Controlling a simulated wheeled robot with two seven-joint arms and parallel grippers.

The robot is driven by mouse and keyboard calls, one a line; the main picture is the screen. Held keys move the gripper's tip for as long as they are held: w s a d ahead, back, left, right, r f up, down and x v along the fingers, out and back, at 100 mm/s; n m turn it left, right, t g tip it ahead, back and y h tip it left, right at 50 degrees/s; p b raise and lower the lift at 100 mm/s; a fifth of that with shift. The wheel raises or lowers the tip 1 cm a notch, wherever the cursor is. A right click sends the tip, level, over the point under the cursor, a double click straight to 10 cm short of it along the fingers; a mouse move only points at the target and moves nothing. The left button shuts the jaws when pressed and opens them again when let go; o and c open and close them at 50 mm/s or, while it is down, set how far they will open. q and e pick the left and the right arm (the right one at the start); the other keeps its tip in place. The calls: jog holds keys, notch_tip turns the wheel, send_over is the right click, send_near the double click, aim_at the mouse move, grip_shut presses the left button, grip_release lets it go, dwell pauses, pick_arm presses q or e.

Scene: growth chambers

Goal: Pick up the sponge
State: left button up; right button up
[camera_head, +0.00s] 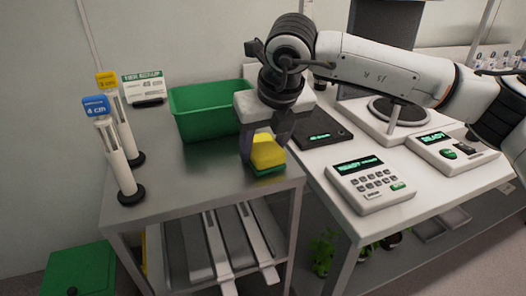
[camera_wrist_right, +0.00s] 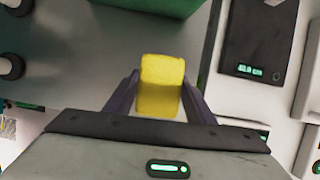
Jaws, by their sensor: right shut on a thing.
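The sponge (camera_head: 267,152) is yellow with a dark green underside and is at the front right of the metal table. My right gripper (camera_head: 262,148) comes down over it from above, with its fingers on either side of it. In the right wrist view the yellow sponge (camera_wrist_right: 161,86) sits between the two fingers of the right gripper (camera_wrist_right: 160,98), which are shut on it. Whether the sponge touches the table top or is slightly above it is hard to tell. My left gripper is not in view.
A green bin (camera_head: 205,112) stands behind the sponge. Two posts with a blue tag (camera_head: 96,105) and a yellow tag (camera_head: 106,79) stand at the left. A white bench with a keypad device (camera_head: 370,184) and a black scale (camera_head: 318,133) is to the right.

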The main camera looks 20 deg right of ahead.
aim_at(263, 144)
jog(key=shift+r+p, duration=0.35)
jog(key=shift+r, duration=0.3)
notch_tip(263, 144, up, 9)
jog(key=shift+r, duration=0.1)
jog(key=shift+o, duration=0.8)
jog(key=shift+c, duration=0.4)
